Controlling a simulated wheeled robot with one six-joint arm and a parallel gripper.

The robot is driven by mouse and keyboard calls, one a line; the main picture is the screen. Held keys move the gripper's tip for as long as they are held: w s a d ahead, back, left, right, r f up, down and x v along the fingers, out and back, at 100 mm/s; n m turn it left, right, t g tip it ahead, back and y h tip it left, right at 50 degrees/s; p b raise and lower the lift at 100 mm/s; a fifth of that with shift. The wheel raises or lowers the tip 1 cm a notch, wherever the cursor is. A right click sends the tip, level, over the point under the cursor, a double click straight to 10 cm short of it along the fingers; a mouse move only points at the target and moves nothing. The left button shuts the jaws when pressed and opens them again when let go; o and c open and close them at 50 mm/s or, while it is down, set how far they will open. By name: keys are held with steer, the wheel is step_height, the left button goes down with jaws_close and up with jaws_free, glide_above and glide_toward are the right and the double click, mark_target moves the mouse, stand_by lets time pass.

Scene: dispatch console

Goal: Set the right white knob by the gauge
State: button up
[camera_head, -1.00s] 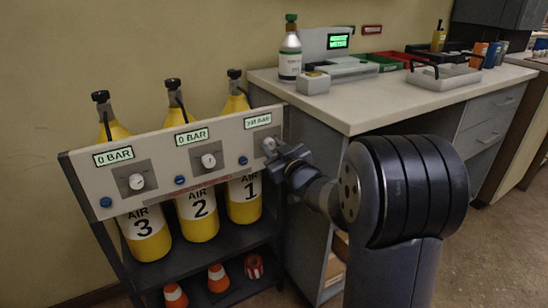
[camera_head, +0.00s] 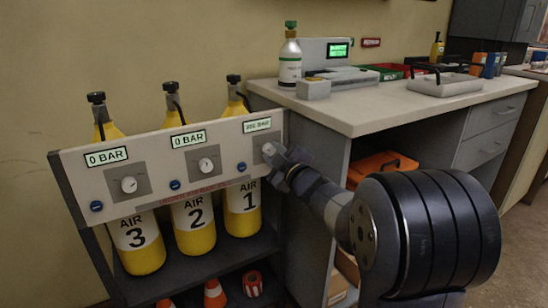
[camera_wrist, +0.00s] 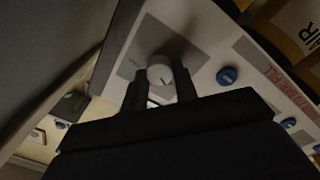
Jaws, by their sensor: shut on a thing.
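The right white knob (camera_head: 268,149) sits on a grey square at the right end of the white panel (camera_head: 225,160). My gripper (camera_head: 278,160) is at this knob, and the wrist view shows its two dark fingers on either side of the knob (camera_wrist: 160,72), shut on it. The gauge (camera_head: 257,125) above the knob is lit green; its number is too blurred to read surely, perhaps in the 200s, with BAR after it. The middle gauge (camera_head: 189,139) and the left gauge (camera_head: 106,157) read 0 BAR. Their white knobs (camera_head: 206,164) (camera_head: 129,184) are free.
Yellow air cylinders (camera_head: 194,230) numbered 3, 2 and 1 stand behind the panel in a dark rack. Small blue buttons (camera_head: 242,167) sit on the panel. Orange cones (camera_head: 214,293) lie low in the rack.

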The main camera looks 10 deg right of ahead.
stand_by(0.4)
steer(key=o, duration=1)
steer(key=shift+p+v, duration=1.3)
steer(key=shift+v, duration=4.15)
steer(key=shift+w, duration=0.2)
